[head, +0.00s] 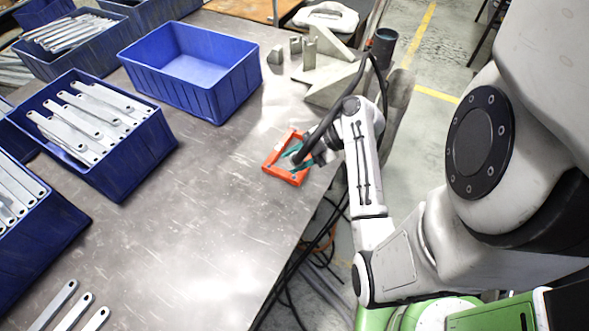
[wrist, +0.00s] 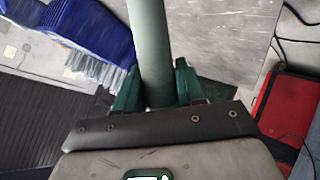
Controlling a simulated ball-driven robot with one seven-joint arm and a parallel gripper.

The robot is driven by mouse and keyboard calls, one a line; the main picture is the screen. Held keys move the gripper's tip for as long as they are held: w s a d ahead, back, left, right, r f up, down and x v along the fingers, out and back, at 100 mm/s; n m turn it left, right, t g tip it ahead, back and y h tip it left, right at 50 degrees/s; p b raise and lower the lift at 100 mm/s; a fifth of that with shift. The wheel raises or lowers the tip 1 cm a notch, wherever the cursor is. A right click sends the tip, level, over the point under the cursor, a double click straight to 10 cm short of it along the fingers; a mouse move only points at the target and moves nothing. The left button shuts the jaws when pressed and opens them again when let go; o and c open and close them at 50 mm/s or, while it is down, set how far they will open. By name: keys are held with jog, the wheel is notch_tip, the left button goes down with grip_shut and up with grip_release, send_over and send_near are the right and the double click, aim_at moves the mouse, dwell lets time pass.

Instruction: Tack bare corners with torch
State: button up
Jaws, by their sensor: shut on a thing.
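My gripper (head: 294,150) is over the orange-red square frame (head: 271,166) near the table's right edge. In the wrist view its green fingers (wrist: 157,88) are shut on the torch (wrist: 150,45), a grey-green round shaft running up out of the picture. In the head view the torch (head: 318,132) looks like a dark tube slanting down toward the frame. I cannot tell whether its tip touches anything. The gripper and torch hide part of the frame, and its corners are too small to tell tacked from bare. A red thing (wrist: 290,105) shows at the right of the wrist view.
Blue bins of flat galvanized strips (head: 85,115) stand at the left. An empty blue bin (head: 190,70) stands at the back. Loose strips (head: 75,312) lie at the bottom left. Grey angled blocks (head: 325,75) stand beyond the frame. The table's middle (head: 190,235) is clear.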

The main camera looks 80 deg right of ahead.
jog(key=s+d+m+t+h+b, duration=0.3)
jog(key=d+m+h, duration=0.1)
jog(key=d, duration=0.4)
jog(key=s+d+m+t+h+b, duration=0.2)
jog(key=d+m+t+h+b, duration=0.15)
jog(key=d, duration=0.35)
jog(key=shift+f+b, duration=1.05)
jog(key=shift+f, duration=1.2)
jog(key=shift+f+b, duration=0.45)
jog(key=shift+b, duration=0.05)
dwell(0.4)
notch_tip(320, 180, up, 6)
jog(key=p, duration=0.2)
dwell(0.4)
dwell(0.4)
